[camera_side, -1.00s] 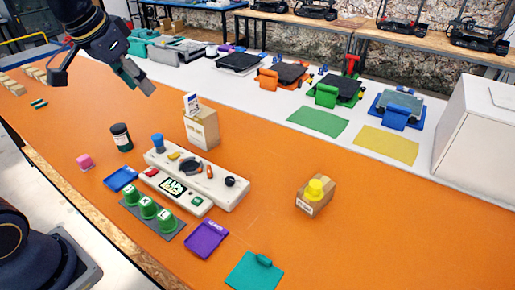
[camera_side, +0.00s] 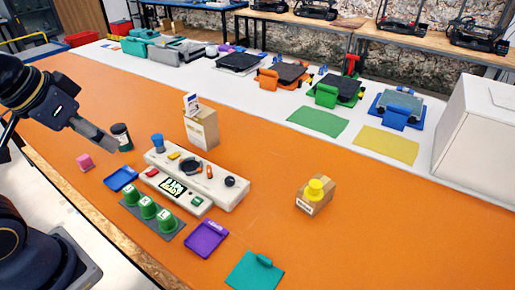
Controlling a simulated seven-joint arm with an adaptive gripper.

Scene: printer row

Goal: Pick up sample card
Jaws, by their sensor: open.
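A small upright white card (camera_side: 191,103) with printing stands at the top of a cardboard box (camera_side: 203,128) on the orange table (camera_side: 330,245). It looks like the sample card, though its print is too small to read. My gripper (camera_side: 57,148) is open and empty at the left, over the table. One finger comes close to the dark jar (camera_side: 121,137) in the picture; I cannot tell whether they touch. The card is to the right of my gripper and apart from it.
A pale control panel (camera_side: 222,187) stands before the box. A yellow-topped box (camera_side: 313,197) stands right. The table's right side is clear.

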